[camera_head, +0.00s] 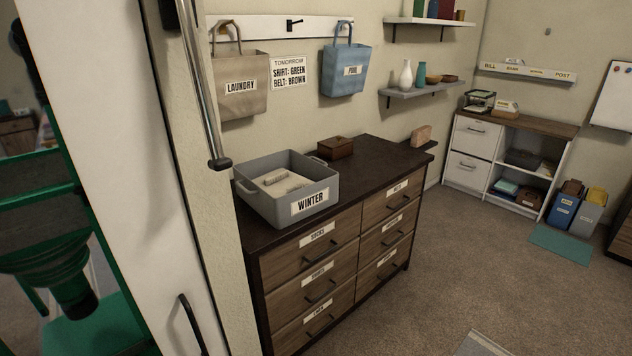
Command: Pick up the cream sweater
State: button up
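Folded cream cloth (281,184), which looks like the cream sweater, lies inside a grey bin (262,205) labelled WINTER. The bin stands on the left part of a dark dresser top (369,158). Its front wall hides the lower part of the cloth, so I cannot tell how many pieces lie there. I do not see my gripper in this view, and nothing is touching the bin or the cloth.
A white panel (125,120) with a metal bar (200,80) stands close on the left. A small brown box (335,147) sits behind the bin. LAUNDRY (241,100) and blue (345,85) bags hang above. Carpet (455,255) right of the dresser is mostly clear.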

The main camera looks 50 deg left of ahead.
aim_at(280, 182)
jog(key=u, duration=0.1)
jog(key=i, duration=1.15)
jog(key=u, duration=0.5)
jog(key=i, duration=1.1)
jog(key=u, duration=1.25)
jog(key=i, duration=0.9)
jog(key=u, duration=0.9)
jog(key=i, duration=0.55)
jog(key=u, duration=0.2)
